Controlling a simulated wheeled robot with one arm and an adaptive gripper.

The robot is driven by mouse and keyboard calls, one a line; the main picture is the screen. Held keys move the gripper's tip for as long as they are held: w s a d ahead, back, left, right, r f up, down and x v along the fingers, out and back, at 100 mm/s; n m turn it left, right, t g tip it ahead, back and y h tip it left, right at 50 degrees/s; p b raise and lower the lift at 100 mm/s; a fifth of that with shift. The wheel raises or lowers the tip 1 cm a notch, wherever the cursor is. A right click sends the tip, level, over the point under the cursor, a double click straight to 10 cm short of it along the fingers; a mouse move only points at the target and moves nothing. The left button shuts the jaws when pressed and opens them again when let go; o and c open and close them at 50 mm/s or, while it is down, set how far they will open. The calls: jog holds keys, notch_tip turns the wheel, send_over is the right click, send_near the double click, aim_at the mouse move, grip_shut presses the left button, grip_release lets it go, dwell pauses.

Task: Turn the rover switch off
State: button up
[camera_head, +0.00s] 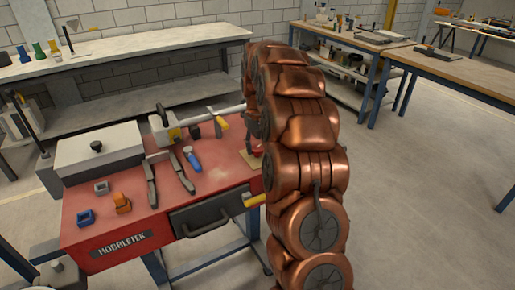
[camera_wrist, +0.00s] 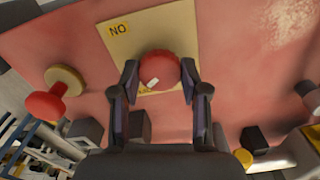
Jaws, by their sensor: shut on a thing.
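The switch shows in the wrist view as a round red knob (camera_wrist: 159,62) on a pale yellow plate (camera_wrist: 120,50). A small white mark sits on the knob's lower left. A label at the plate's upper left reads "NO" in this view; a second label below the knob is mostly hidden. My gripper (camera_wrist: 160,76) has one finger on each side of the knob and is shut on it. In the head view the red knob (camera_head: 257,153) and its plate (camera_head: 249,161) show at the red bench's right edge, partly behind my copper arm.
The red bench (camera_head: 120,225) also carries a grey box (camera_head: 98,150), dark tongs (camera_head: 180,172), a blue-handled tool (camera_head: 192,158) and small blue and orange blocks. A red-headed piece (camera_wrist: 45,104) stands left of the plate in the wrist view. Open floor lies to the right.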

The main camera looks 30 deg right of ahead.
aim_at(257, 147)
jog(key=shift+n, duration=1.1)
jog(key=o, duration=1.1)
jog(key=shift+o, duration=0.2)
notch_tip(257, 147, up, 12)
